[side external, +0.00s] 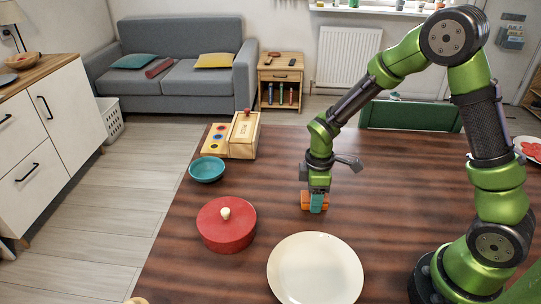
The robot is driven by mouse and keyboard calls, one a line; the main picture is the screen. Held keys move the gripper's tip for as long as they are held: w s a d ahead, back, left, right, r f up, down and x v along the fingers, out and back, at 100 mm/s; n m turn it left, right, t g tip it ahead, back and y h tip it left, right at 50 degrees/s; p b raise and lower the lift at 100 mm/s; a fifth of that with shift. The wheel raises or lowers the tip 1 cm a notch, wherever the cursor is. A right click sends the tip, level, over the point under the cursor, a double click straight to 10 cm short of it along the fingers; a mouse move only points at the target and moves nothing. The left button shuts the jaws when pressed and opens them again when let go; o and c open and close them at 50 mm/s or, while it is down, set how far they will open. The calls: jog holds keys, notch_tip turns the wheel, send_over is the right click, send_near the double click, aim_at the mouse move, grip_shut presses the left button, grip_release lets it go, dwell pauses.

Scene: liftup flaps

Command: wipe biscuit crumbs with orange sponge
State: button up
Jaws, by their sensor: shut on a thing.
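My gripper (317,201) points down over the middle of the wooden table, behind the white plate. It is shut on the orange sponge (306,200), which shows as orange on both sides of a teal part at the fingers. The sponge is at or just above the table top; I cannot tell if it touches. No biscuit crumbs can be made out on the dark striped table (270,180) at this size.
A cream plate (315,270) lies in front of my gripper. A red lidded pot (226,226), a teal bowl (207,170) and a wooden box (243,135) stand to the left. A plate with red food (530,149) is at the far right. The table between bowl and gripper is clear.

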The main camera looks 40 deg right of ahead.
aim_at(273, 203)
jog(key=shift+w+a, duration=3.8)
jog(key=shift+a, duration=0.05)
jog(key=shift+s+d, duration=4.1)
jog(key=shift+d, duration=0.05)
jog(key=shift+s+d+r, duration=0.1)
jog(key=shift+r, duration=0.5)
jog(key=shift+s+d+r, duration=0.1)
jog(key=shift+r, duration=3.35)
